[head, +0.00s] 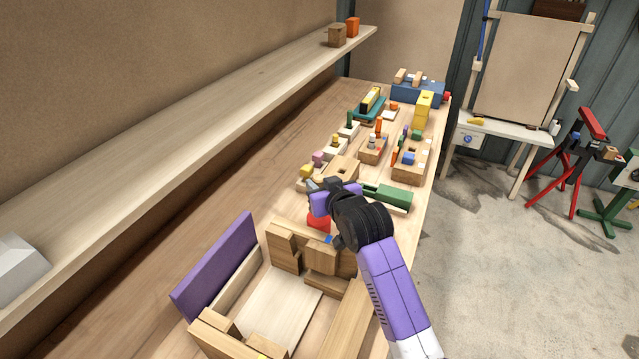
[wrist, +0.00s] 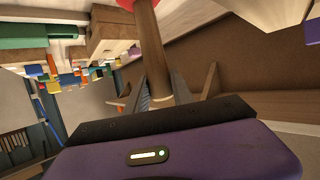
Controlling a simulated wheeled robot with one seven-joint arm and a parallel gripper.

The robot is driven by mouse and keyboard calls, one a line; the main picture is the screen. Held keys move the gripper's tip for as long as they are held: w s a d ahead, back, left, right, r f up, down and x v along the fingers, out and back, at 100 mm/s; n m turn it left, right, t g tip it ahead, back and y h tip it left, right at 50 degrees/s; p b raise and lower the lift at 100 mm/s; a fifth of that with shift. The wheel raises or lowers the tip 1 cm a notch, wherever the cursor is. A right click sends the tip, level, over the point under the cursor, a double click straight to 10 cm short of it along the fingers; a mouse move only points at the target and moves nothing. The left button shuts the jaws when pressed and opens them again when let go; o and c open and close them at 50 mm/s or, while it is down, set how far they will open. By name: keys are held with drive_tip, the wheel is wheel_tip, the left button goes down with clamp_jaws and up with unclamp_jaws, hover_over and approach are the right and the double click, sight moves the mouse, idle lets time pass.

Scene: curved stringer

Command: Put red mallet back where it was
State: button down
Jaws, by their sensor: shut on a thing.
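The red mallet has a red head (head: 318,223) that shows just below my gripper (head: 318,195) in the head view. In the wrist view its brown round handle (wrist: 151,50) runs between the two fingers of my gripper (wrist: 160,92), which is shut on it. A sliver of the red head (wrist: 126,4) shows at the top edge there. In the head view my wrist and fingers hide the handle. The head is close to the wooden blocks of the open box; I cannot tell whether it touches anything.
A wooden box-like frame with a purple panel (head: 216,266) stands at the front of the bench. A green block (head: 387,196) lies right of my gripper. Several block stands crowd the bench behind. A long shelf (head: 190,130) runs along the wall at left. The bench between them is clear.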

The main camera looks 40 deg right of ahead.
drive_tip(key=shift+f, duration=0.1)
drive_tip(key=c, duration=1.1)
unclamp_jaws()
drive_tip(key=shift+r, duration=0.2)
drive_tip(key=shift+s+a, duration=0.15)
drive_tip(key=shift+s, duration=0.1)
drive_tip(key=b+v, duration=0.1)
drive_tip(key=v, duration=1)
drive_tip(key=shift+r, duration=0.2)
